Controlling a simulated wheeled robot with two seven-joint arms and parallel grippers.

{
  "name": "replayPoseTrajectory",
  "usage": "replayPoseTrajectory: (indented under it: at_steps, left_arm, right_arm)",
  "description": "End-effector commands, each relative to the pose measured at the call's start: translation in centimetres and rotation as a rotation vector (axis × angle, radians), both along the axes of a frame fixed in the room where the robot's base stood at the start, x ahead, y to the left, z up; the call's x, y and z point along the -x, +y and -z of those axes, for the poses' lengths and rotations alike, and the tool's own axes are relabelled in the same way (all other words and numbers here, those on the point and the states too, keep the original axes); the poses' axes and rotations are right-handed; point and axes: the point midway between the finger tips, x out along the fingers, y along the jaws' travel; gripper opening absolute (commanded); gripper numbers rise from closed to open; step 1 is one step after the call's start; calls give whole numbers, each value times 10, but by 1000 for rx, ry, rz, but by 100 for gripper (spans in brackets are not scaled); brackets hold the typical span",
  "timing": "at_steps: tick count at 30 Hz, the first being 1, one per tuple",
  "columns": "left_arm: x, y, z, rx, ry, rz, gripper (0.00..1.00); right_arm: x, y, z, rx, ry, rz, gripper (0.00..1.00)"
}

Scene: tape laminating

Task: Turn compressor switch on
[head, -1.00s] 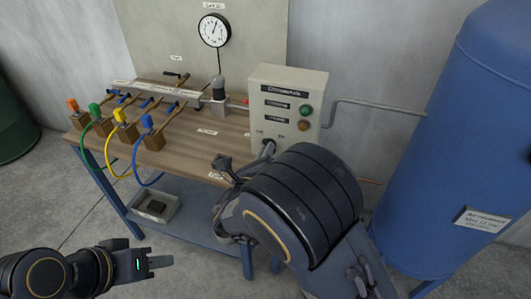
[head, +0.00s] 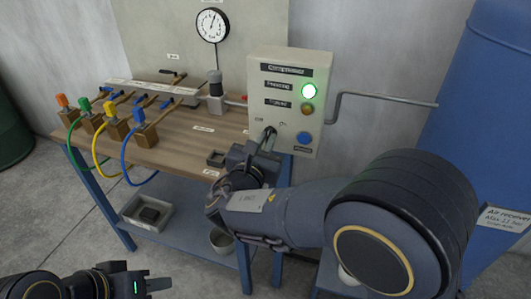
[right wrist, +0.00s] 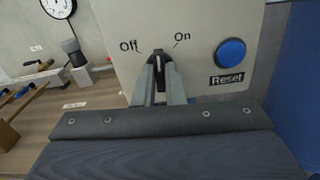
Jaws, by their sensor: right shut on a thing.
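The compressor control box (head: 289,100) stands at the right end of the bench. Its green lamp (head: 309,91) is lit. The black compressor switch (right wrist: 159,62) sits below and between the "Off" and "On" labels in the right wrist view; its exact angle is hard to tell. My right gripper (right wrist: 160,80) is shut on the switch, one finger on each side; in the head view it reaches the box's lower left (head: 266,143). My left gripper (head: 157,285) is low at the bottom left, away from the bench, and its finger gap cannot be made out.
A blue Reset button (right wrist: 230,53) is right of the switch. Several coloured valves and hoses line the left of the wooden bench (head: 190,135). A gauge (head: 212,25) hangs behind. A blue air receiver (head: 480,120) stands right. A grey tray (head: 128,212) sits on the lower shelf.

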Motion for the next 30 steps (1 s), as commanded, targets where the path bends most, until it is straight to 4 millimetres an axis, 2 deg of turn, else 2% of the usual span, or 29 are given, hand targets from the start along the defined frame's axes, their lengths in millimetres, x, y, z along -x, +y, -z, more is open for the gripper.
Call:
replayPoseTrajectory:
  at_steps: [1,15,22,30]
  left_arm:
    - [0,0,15,0,0,0,37]
    - [0,0,78,0,0,0,37]
    - [0,0,98,0,0,0,37]
    - [0,0,109,0,0,0,37]
  right_arm:
    - [0,0,8,-45,-13,-1,0]
    - [1,0,7,-445,-142,-1,0]
    - [1,0,6,-578,-186,0,0]
    - [0,0,3,-660,-211,1,0]
